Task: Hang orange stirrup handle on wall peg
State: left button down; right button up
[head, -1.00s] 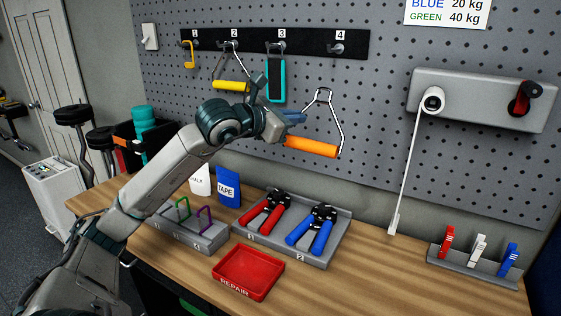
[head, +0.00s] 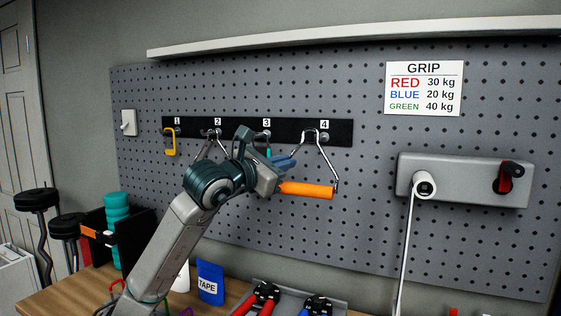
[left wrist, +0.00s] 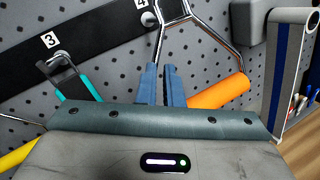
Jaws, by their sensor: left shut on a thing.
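The orange stirrup handle (head: 306,190) has an orange grip under a bent metal wire frame. My left gripper (head: 284,162) is shut on it near the grip's left end; its blue fingers (left wrist: 162,84) close around the left wire leg. The frame's top is level with wall peg 4 (head: 325,137) and overlaps it in the head view. In the left wrist view the frame top is right of peg 4 (left wrist: 149,19). Whether the wire rests on the peg cannot be told. My right gripper is in no view.
A yellow hook (head: 170,143) hangs at peg 1. The yellow-gripped stirrup at peg 2 is mostly behind my arm. A teal-edged item (left wrist: 76,87) hangs at peg 3, close to my gripper.

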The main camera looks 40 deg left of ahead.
pick_arm(q)
jog(key=shift+w+a+p, duration=0.2)
jog(key=shift+w+p, duration=0.3)
jog(key=shift+w, duration=0.3)
jog(key=w+a+f+p, duration=0.1)
jog(key=w+f+p, duration=0.1)
jog(key=w, duration=0.5)
jog(key=shift+w+a+p, duration=0.25)
jog(key=shift+a+p, duration=0.15)
jog(key=shift+p, duration=0.05)
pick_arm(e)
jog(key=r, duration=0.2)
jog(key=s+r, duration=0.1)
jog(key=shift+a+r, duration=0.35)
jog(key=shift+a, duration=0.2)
pick_arm(q)
jog(key=c, duration=1.5)
grip_release()
jog(key=shift+c, duration=0.2)
jog(key=shift+o, duration=0.2)
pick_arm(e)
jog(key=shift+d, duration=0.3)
